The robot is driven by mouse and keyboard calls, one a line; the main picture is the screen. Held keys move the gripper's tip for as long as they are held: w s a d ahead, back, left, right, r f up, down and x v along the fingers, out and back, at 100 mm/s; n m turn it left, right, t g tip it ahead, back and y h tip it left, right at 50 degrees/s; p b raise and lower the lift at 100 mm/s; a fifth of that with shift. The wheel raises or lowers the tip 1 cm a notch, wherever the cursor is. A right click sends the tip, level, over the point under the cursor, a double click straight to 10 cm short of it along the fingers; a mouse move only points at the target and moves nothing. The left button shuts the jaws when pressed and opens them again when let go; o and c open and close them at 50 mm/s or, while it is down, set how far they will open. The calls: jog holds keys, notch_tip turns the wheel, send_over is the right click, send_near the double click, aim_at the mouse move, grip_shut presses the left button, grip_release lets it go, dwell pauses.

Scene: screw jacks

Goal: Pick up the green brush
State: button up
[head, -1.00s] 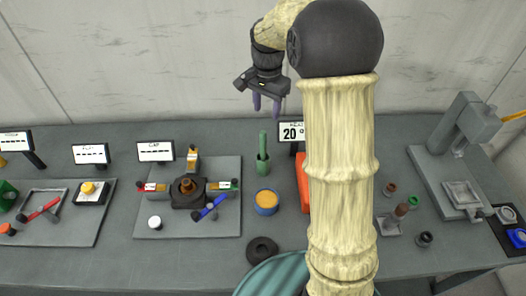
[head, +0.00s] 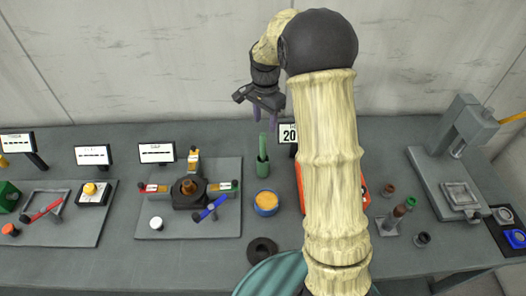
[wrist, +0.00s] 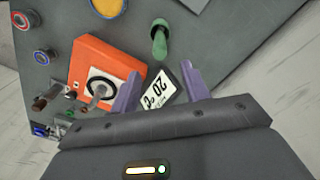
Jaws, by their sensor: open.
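The green brush (head: 262,142) stands upright on the grey bench, its slim green handle rising from a wider, darker green lower part. I cannot tell whether that lower part is a holder. In the wrist view the brush (wrist: 159,42) is seen from above, beyond the fingertips and roughly midway between them. My gripper (head: 264,114) is open and empty, with two purple fingers pointing down above and behind the brush. The fingers (wrist: 160,76) are spread wide in the wrist view and do not touch the brush.
A sign reading 20 (head: 288,133) stands right of the brush. An orange device (wrist: 104,72) lies nearby, mostly behind my arm in the head view. A blue-rimmed yellow pot (head: 266,202) and black ring (head: 262,250) are in front. A jack tray (head: 160,222) is left.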

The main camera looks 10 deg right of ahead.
aim_at(263, 144)
notch_tip(263, 144, down, 6)
jog(key=shift+p, duration=0.65)
jog(key=f, duration=0.1)
jog(key=f+p, duration=0.2)
jog(key=f, duration=0.1)
jog(key=shift+s+a, duration=0.15)
jog(key=shift+a, duration=0.15)
jog(key=shift+f+p, duration=0.3)
jog(key=shift+f, duration=0.3)
grip_shut()
